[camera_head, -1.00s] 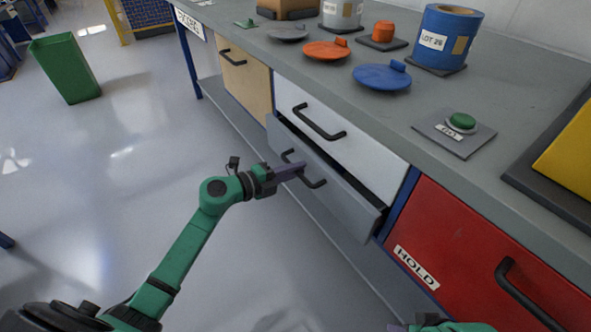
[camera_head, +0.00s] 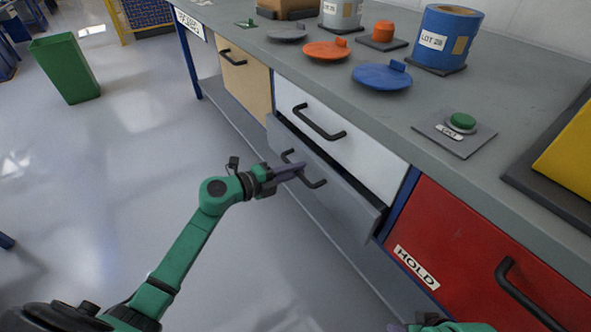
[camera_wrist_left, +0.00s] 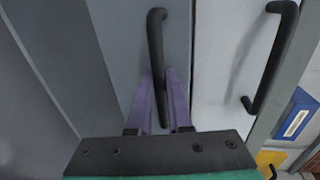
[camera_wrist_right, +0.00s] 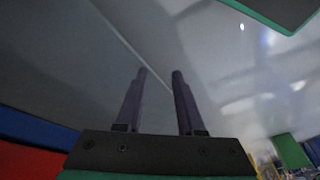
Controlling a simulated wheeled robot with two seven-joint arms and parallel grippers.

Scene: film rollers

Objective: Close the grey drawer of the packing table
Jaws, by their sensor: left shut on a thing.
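The grey drawer (camera_head: 335,188) is the lower one under the white drawer (camera_head: 345,135) of the packing table (camera_head: 390,105). It stands partly open, with a dark gap along its top edge. My left gripper (camera_head: 293,170) is shut on its black handle (camera_head: 314,184). In the left wrist view the handle (camera_wrist_left: 156,50) passes between the two purple fingers (camera_wrist_left: 160,80). My right gripper (camera_wrist_right: 160,72) is open and empty, low beside the table; in the head view only a piece of that arm shows at the bottom edge.
A red HOLD drawer (camera_head: 465,245) is right of the grey drawer, and a tan drawer (camera_head: 243,82) is left. Lids, canisters and a green button (camera_head: 462,121) stand on the tabletop. A green bin (camera_head: 65,68) stands far left. The floor before the table is clear.

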